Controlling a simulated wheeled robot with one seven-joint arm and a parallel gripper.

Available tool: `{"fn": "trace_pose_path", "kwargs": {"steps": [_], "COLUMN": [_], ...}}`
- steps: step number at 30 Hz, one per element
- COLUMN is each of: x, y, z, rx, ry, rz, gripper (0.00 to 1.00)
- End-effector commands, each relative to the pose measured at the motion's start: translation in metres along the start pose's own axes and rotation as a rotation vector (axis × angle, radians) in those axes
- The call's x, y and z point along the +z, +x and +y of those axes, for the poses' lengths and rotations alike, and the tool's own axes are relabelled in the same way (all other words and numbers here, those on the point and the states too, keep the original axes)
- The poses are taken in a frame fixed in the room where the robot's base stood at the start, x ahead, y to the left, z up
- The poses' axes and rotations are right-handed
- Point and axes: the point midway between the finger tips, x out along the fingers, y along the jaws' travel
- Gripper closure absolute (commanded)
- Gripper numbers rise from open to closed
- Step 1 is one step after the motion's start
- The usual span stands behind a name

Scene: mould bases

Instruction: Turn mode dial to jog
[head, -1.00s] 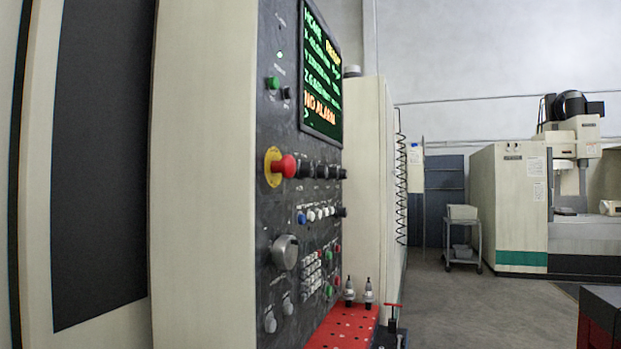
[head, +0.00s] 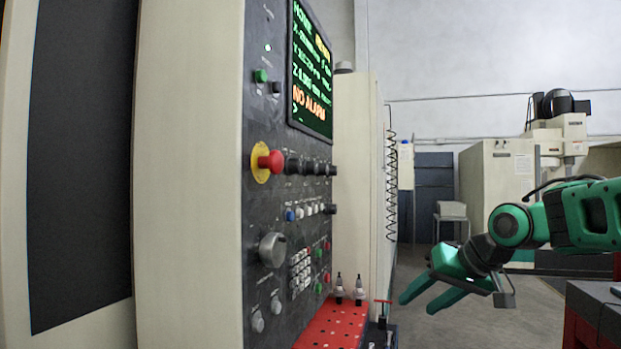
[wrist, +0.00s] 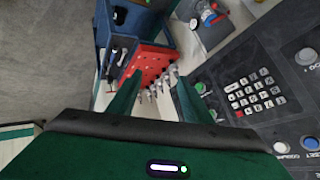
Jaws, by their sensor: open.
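A dark control panel (head: 258,190) stands upright on the left, seen at a steep angle in the head view. A row of black knobs (head: 308,167) sits right of the red emergency button (head: 270,160). A large grey dial (head: 272,250) is lower down. I cannot tell which knob is the mode dial, and no labels or pointer settings are readable. My gripper (head: 417,304) is open and empty, to the right of the panel and apart from it. In the wrist view my open gripper (wrist: 160,78) has the panel's keypad (wrist: 255,92) on its right.
A red perforated shelf (head: 335,325) with tool holders (head: 349,289) juts out below the panel, left of my gripper. It also shows between and beyond my fingers in the wrist view (wrist: 151,58). A dark-topped bench (head: 597,300) stands at the lower right. Floor is open behind my gripper.

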Motion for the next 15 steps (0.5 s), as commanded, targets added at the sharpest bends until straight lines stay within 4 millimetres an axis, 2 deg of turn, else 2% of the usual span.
{"fn": "trace_pose_path", "kwargs": {"steps": [1,3,5,6,9,10,12,15], "x": [-0.031,-0.064,-0.085,-0.097,-0.115,-0.118,-0.122,-0.124], "y": [0.001,-0.009,-0.026,-0.041,-0.085,-0.098,-0.124,-0.15], "z": [-0.031,-0.083,-0.123,-0.146,-0.191,-0.2,-0.216,-0.227], "rx": [-0.107,-0.278,-0.424,-0.516,-0.72,-0.77,-0.867,-0.952], "ry": [-0.026,-0.061,-0.083,-0.096,-0.12,-0.125,-0.136,-0.147], "rz": [0.042,0.093,0.127,0.144,0.174,0.179,0.188,0.193], "gripper": [0.55,0.55,0.55,0.55,0.55,0.55,0.55,0.55]}}
